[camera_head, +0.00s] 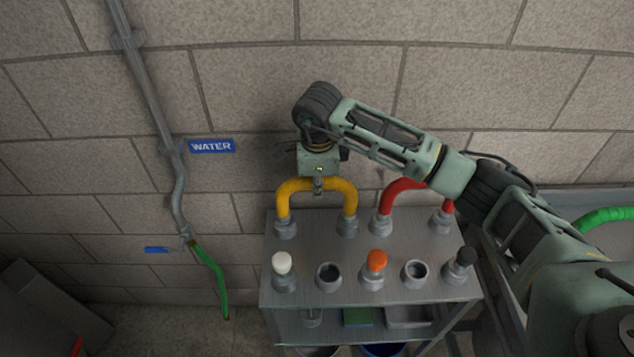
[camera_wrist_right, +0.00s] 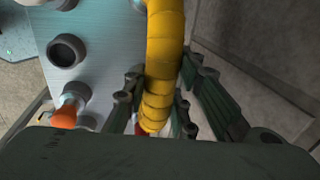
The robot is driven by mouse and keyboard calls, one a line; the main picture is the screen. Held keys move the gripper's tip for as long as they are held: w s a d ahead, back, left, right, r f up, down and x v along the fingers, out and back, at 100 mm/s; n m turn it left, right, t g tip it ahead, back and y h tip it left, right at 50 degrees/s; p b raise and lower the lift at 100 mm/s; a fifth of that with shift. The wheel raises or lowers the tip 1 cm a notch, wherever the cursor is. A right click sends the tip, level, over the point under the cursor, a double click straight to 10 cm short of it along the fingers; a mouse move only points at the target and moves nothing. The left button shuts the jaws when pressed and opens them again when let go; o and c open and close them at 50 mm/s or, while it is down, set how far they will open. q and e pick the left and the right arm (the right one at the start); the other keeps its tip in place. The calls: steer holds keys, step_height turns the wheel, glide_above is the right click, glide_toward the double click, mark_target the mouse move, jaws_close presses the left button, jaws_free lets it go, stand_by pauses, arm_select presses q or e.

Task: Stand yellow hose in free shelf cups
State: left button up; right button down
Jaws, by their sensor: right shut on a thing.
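The yellow hose (camera_head: 340,187) is an upside-down U with a grey coupling at each end. It stands upright at the back left of the metal shelf top, both ends down at the back-row cups (camera_head: 347,226). I cannot tell whether the ends are fully seated. My right gripper (camera_head: 318,185) comes from above and is shut on the top middle of the hose. In the right wrist view the yellow hose (camera_wrist_right: 165,45) passes between the fingers. My left gripper is not in view.
A red hose (camera_head: 401,186) stands just right, partly behind my right arm. A green hose (camera_head: 213,270) hangs left from the wall pipe.

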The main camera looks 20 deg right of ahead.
steer(key=c, duration=1.4)
jaws_free()
steer(key=shift+s+f, duration=0.1)
steer(key=v, duration=1.2)
